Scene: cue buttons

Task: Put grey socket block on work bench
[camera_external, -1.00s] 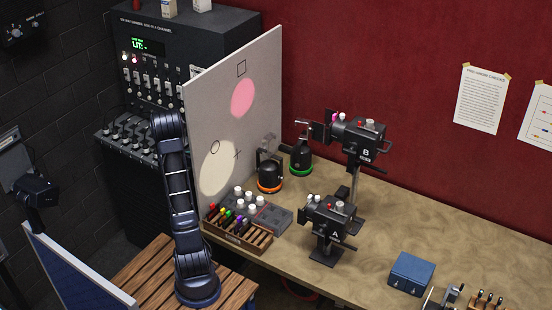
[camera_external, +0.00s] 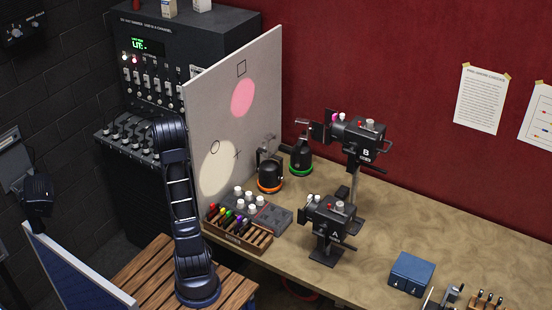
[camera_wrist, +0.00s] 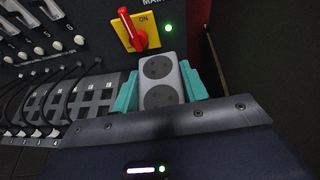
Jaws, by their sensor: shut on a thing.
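The grey socket block (camera_wrist: 158,72), with two round dark sockets on its face, shows in the wrist view. My gripper (camera_wrist: 159,90) has its teal fingers on both sides of it and is shut on it. The dark wrist body covers the block's lower end. In the external view my dark arm stands upright on a wooden slatted table, and I cannot make out the gripper or the block. The work bench (camera_external: 450,237) has a tan top and stands at the right.
A black control console (camera_external: 160,60) stands behind my arm. A red switch (camera_wrist: 139,34) on a yellow plate is close beyond the block. A tall pale panel (camera_external: 235,110) stands at the bench's left end. Lamps A (camera_external: 328,215) and B (camera_external: 355,138) stand on the bench; its right-middle top is clear.

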